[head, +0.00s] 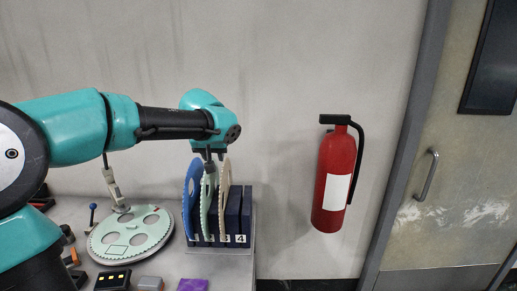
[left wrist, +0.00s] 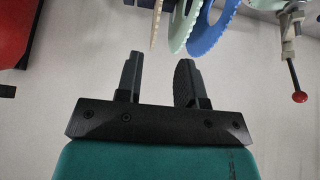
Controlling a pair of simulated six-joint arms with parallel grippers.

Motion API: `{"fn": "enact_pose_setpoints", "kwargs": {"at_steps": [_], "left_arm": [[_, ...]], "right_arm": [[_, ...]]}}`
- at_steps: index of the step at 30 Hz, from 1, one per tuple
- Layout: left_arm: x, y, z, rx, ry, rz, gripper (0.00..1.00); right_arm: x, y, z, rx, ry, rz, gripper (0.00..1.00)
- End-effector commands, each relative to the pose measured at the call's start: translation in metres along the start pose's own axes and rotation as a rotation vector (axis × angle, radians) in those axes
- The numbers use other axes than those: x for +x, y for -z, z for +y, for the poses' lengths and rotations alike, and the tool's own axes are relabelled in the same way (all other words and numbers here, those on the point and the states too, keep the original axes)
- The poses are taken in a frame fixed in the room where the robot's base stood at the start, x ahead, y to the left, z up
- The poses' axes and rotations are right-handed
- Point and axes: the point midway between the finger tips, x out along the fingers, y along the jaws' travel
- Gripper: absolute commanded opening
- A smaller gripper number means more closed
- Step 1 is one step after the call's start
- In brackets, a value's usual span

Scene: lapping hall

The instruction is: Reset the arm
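My left arm (head: 80,125), teal and black, reaches in from the left in the head view and bends down at the wrist. Its gripper (head: 209,165) points down at the upright discs in a rack, close to their upper edges. In the left wrist view the two black fingers of the gripper (left wrist: 159,68) stand apart with nothing between them. The discs show beyond the fingertips there: a beige disc (left wrist: 157,22), a pale green one and a blue disc (left wrist: 211,33). Whether the gripper touches a disc is unclear in the head view. My right gripper is not in view.
The dark blue rack (head: 246,212) with numbered slots stands at the table's right end. A pale green round plate with holes (head: 127,242) lies left of it. Small boxes and a purple item (head: 192,285) lie in front. A red fire extinguisher (head: 336,180) hangs on the wall.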

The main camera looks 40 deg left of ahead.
Motion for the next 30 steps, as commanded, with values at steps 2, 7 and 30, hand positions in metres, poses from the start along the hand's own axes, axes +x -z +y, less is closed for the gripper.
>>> {"fn": "enact_pose_setpoints", "kwargs": {"at_steps": [2,7,30], "left_arm": [[0.000,0.000,0.000,0.000,0.000,-0.001,0.35],[0.018,-0.006,0.013,0.025,-0.020,-0.023,0.35],[0.281,-0.241,0.189,0.307,-0.411,-0.388,0.35]], "right_arm": [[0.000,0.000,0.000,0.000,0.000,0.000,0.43],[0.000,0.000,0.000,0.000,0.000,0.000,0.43],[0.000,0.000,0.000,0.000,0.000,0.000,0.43]]}}
